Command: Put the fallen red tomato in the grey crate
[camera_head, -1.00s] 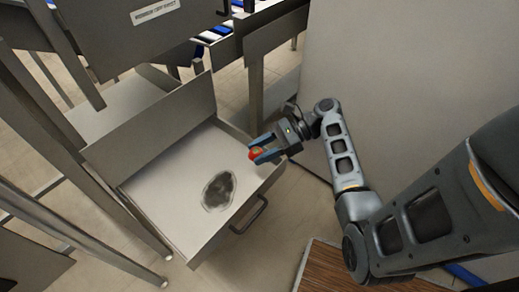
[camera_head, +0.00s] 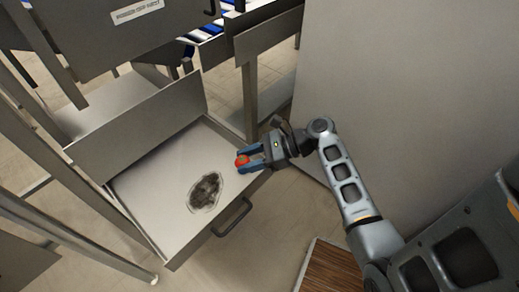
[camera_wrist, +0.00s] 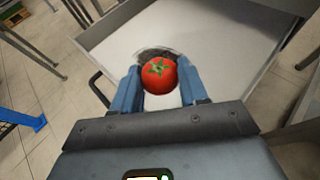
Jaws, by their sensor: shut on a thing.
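The red tomato (camera_head: 241,161) is between the blue fingers of my gripper (camera_head: 247,160), which is shut on it. In the wrist view the tomato (camera_wrist: 159,75), with its green stem end showing, sits between the two fingertips (camera_wrist: 158,78). My gripper holds it over the right part of an open drawer (camera_head: 150,190) with a pale floor. No grey crate can be made out in these frames.
A dark round stain or patch (camera_head: 205,192) lies on the drawer floor. The drawer has a dark handle (camera_head: 232,217) at its front. A conveyor with blue and white rollers (camera_head: 212,32) runs behind. A pale wall (camera_head: 410,80) stands at right, and a brown wooden surface (camera_head: 330,270) is below.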

